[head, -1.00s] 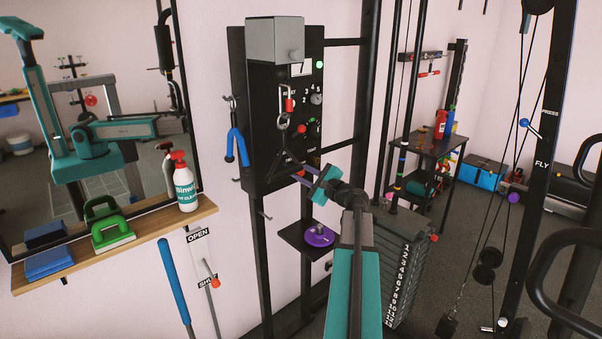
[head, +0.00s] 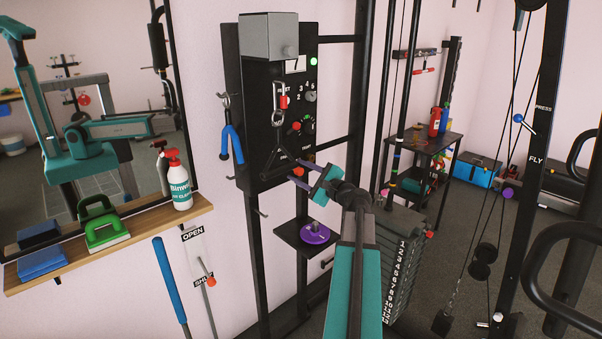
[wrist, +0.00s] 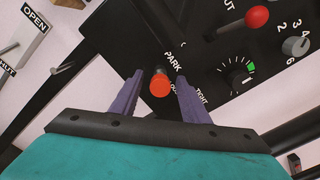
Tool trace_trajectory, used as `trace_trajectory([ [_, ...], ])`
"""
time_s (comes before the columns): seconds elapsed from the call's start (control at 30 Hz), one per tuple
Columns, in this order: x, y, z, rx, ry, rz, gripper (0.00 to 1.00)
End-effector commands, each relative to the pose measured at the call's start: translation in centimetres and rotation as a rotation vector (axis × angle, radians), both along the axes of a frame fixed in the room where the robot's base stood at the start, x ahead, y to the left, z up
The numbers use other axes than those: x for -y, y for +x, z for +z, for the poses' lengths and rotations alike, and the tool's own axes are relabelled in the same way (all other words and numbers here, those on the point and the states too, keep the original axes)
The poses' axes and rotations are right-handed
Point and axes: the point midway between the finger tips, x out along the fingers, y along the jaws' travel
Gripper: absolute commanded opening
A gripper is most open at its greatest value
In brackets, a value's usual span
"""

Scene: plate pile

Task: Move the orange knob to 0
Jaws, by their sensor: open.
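The orange knob (wrist: 160,84) sticks out from the lower part of the black panel, below the word PARK, in the wrist view. It also shows in the head view (head: 297,171), low on the panel (head: 255,110). My gripper (wrist: 159,77) is open, with one purple finger on each side of the knob in the wrist view. I cannot tell whether either finger touches it. In the head view my gripper (head: 306,178) reaches the panel's lower right part. Lettering below the knob is partly hidden, and I cannot read a 0 mark.
A triangular handle (head: 277,146) hangs in front of the panel, close to the knob. A red knob (wrist: 257,17) and a numbered dial (wrist: 296,46) sit nearby. A small shelf with a purple disc (head: 315,233) is below. Weight-machine posts stand to the right.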

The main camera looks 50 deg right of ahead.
Motion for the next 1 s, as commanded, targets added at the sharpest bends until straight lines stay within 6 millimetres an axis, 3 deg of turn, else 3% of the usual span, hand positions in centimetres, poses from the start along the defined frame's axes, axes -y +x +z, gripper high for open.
trace_trajectory([
  [0.37, -0.2, -2.4, -0.1, 0.001, 0.000, -0.002, 0.42],
  [1.0, -0.9, -12.0, -0.1, 0.000, 0.000, -0.001, 0.42],
])
